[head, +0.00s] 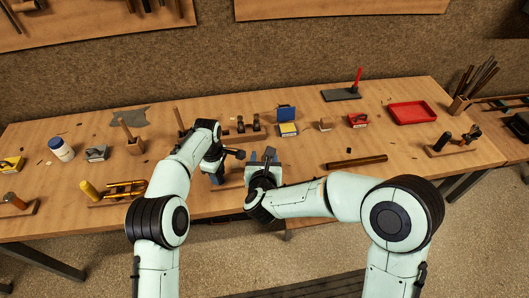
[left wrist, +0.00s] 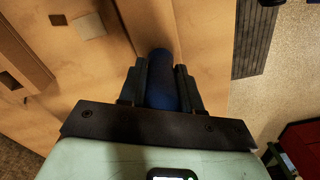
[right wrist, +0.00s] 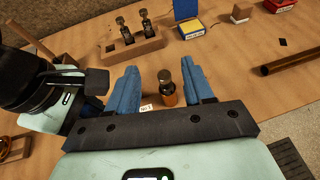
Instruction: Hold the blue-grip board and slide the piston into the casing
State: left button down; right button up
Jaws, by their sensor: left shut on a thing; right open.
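My left gripper (head: 217,166) is shut on the blue grip (left wrist: 162,72), a blue cylinder between its dark fingers in the left wrist view. The board itself is mostly hidden by my arms in the head view. My right gripper (right wrist: 158,80) is open, its blue fingers pointing at the table; it also shows in the head view (head: 263,158). Between and beyond those fingers stands an upright piece (right wrist: 168,92) with a dark knobbed top and an orange-brown lower body. I cannot tell whether this is the piston seated in the casing. A small numbered label (right wrist: 147,107) lies beside it.
A wooden rack (right wrist: 135,51) with two dark pistons stands behind.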

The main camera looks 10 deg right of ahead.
jog(key=v, duration=0.7)
jog(key=shift+s, duration=0.15)
pick_arm(q)
jog(key=c, duration=0.7)
grip_release()
jog(key=shift+r, duration=0.1)
